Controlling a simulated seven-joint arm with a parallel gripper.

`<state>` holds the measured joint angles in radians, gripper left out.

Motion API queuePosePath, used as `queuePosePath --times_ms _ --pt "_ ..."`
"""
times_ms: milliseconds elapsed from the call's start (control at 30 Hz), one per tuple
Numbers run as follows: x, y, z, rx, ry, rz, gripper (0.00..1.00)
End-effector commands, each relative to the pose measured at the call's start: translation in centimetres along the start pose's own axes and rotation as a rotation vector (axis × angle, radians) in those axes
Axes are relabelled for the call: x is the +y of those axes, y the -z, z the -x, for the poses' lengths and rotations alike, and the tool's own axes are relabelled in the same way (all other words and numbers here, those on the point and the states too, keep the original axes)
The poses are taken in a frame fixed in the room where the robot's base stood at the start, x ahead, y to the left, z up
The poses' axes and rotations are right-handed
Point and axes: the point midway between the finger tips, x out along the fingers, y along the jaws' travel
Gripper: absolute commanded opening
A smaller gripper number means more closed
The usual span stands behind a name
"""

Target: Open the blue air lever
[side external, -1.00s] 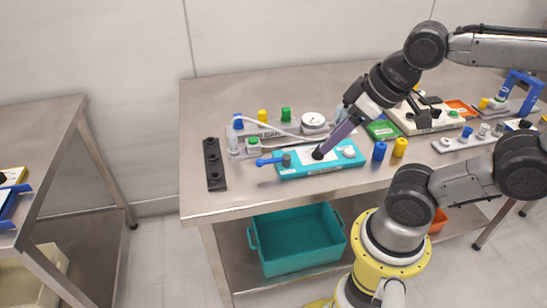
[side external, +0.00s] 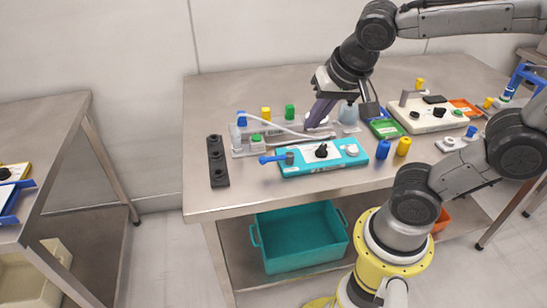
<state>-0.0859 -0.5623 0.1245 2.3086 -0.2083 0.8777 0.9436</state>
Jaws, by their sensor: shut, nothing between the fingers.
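The blue air lever (side external: 271,158) sticks out to the left from a grey pivot at the left end of a turquoise box (side external: 310,168). The box lies near the front of the steel table. A black knob (side external: 321,151) and a pale round button (side external: 352,149) are on its top. My gripper (side external: 312,124) is shut and empty. It points down behind the turquoise box, to the right of the lever and apart from it. Its fingertips are close to the grey panel behind, and I cannot tell if they touch it.
A grey panel (side external: 243,152) with coloured caps and a white hose stands behind the box. A black holed bar (side external: 217,160) lies left. Blue (side external: 383,149) and yellow (side external: 403,146) cylinders stand right. A green tray (side external: 386,129) is behind them. The front left table is clear.

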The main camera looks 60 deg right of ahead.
Motion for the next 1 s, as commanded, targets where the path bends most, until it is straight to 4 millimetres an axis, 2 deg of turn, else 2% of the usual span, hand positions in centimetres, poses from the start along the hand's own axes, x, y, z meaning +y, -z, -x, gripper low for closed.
queuePosePath --times_ms 200,400,567,867,1000 --pt "-3.4 0.8 -4.2 -0.036 -0.121 -0.103 0.00" --pt "-4.9 -0.3 -6.8 -0.071 -0.184 -0.027 0.00" --pt "-5.2 -1.1 -7.4 -0.089 -0.200 0.001 0.00" --pt "-5.2 -1.1 -7.4 -0.089 -0.197 0.001 0.00" --pt "-5.0 -1.1 -8.0 -0.090 -0.199 0.001 0.00"
